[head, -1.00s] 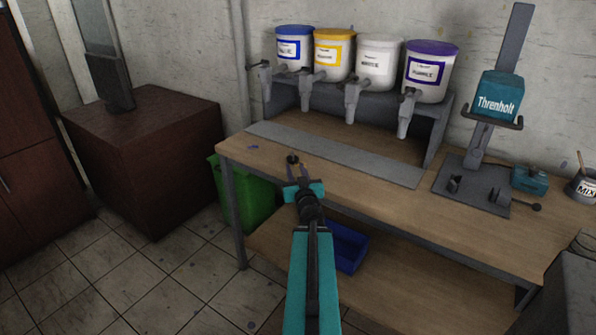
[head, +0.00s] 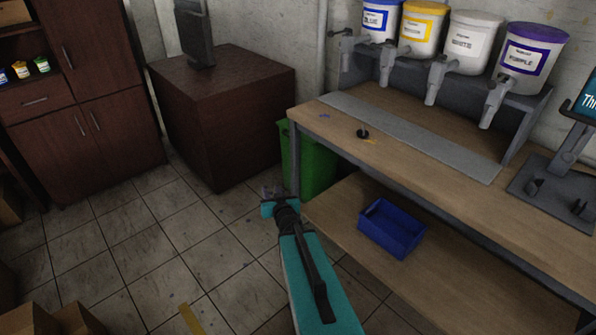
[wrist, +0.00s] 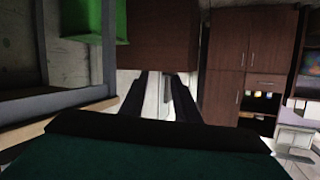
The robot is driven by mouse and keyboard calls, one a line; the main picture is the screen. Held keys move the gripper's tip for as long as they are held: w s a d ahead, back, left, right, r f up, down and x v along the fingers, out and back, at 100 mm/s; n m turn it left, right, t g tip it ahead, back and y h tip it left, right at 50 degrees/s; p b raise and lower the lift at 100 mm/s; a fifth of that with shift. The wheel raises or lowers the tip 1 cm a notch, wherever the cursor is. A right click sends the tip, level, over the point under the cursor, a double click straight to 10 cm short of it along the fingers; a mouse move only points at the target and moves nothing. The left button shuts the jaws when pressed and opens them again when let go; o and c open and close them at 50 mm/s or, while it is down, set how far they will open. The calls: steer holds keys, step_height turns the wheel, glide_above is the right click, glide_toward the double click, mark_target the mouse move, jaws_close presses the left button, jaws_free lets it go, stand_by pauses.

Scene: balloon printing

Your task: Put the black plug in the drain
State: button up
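The small black plug (head: 363,133) is on the wooden workbench top (head: 413,160), at the front edge of the long grey metal strip (head: 400,130). I cannot tell whether it sits in a hole or on the surface. No drain can be made out. My gripper (head: 270,193) is off the bench to the left of the plug, over the tiled floor. In the wrist view my gripper (wrist: 160,82) shows two dark fingers apart with nothing between them. The plug does not show in the wrist view.
Paint tubs with taps, including a purple-lidded one (head: 533,50), stand behind the strip. A green bin (head: 312,165) is by the bench's left end, and a blue crate (head: 391,228) sits on the lower shelf. Brown cabinets (head: 90,90) stand left. Tiled floor is open between.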

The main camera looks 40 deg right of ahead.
steer(key=s+a+f+n+g+y, duration=0.1)
steer(key=s+a+f+g+y, duration=0.2)
steer(key=a+f, duration=0.85)
steer(key=s+a+f+n+g, duration=0.1)
steer(key=s+a+f+g, duration=0.35)
steer(key=a+f, duration=0.7)
steer(key=s+a+f+n+g+y, duration=0.1)
steer(key=s+a+f+g, duration=0.2)
steer(key=s, duration=0.4)
steer(key=s+a+f+g, duration=0.2)
steer(key=s+f, duration=0.1)
steer(key=s, duration=0.4)
steer(key=s+a+f+n+g+y, duration=0.1)
steer(key=s+a+f+g, duration=0.2)
steer(key=s, duration=0.4)
steer(key=s+a+r+n+g, duration=0.1)
steer(key=s+a+r+g, duration=0.1)
steer(key=s, duration=0.6)
steer(key=shift+s+a+n+g+y, duration=0.35)
steer(key=shift+n+g+y, duration=0.05)
steer(key=shift+g, duration=0.35)
steer(key=shift+s+f, duration=0.1)
steer(key=shift+s, duration=0.05)
